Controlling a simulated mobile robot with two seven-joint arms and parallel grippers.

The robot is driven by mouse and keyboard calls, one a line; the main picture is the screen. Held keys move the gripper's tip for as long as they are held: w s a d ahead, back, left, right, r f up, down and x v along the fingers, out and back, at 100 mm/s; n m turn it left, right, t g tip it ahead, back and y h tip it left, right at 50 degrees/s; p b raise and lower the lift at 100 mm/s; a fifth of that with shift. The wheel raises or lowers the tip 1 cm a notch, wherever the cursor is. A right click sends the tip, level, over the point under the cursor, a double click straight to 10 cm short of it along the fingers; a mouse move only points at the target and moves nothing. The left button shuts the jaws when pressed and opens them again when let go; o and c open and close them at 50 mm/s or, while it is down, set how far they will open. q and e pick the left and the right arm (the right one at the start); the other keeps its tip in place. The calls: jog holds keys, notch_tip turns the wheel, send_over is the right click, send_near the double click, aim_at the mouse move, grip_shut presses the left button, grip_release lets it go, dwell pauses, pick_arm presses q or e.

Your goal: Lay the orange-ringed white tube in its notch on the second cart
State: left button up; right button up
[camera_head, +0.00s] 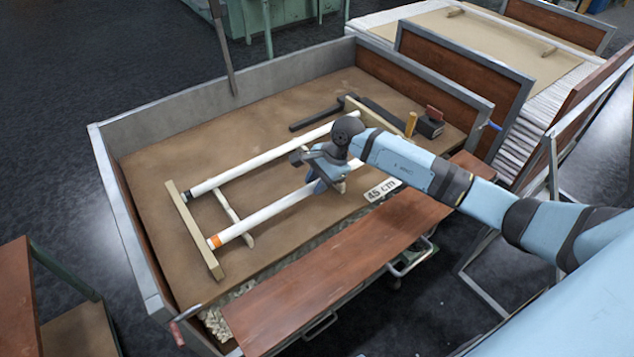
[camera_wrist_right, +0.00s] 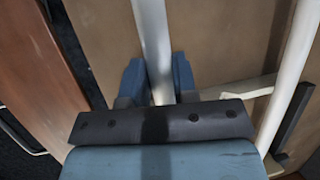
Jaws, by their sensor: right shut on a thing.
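The orange-ringed white tube (camera_head: 270,211) lies slantwise over the brown board of the near cart, its orange ring at the lower left end, close to a pale wooden end strip (camera_head: 192,227). My right gripper (camera_head: 320,183) is shut on this tube near its far half. In the right wrist view the tube (camera_wrist_right: 156,45) runs between the two blue fingers (camera_wrist_right: 159,80). I cannot tell whether the tube rests on the supports or hangs just above them. A second white tube (camera_head: 262,159) with a black ring lies parallel behind it. My left gripper is not in view.
A pale cross strip (camera_head: 232,215) lies under the tubes. A "45 cm" card (camera_head: 381,190), a dark box (camera_head: 430,127) and an upright yellowish peg (camera_head: 411,124) are to the right. Another cart with white tubes (camera_head: 545,110) stands behind right.

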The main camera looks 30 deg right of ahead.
jog(key=shift+f, duration=0.1)
pick_arm(q)
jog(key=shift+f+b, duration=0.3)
jog(key=shift+b, duration=0.4)
pick_arm(e)
jog(key=shift+f, duration=0.6)
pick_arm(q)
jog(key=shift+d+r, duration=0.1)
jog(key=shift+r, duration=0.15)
pick_arm(e)
jog(key=o, duration=0.9)
jog(key=shift+o, duration=0.2)
jog(key=shift+r, duration=0.1)
jog(key=shift+r+p, duration=0.3)
jog(key=shift+p, duration=0.15)
pick_arm(q)
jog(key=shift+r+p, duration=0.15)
jog(key=shift+p, duration=0.25)
pick_arm(e)
jog(key=v, duration=1.2)
jog(key=shift+r, duration=0.25)
jog(key=shift+s+f, duration=0.1)
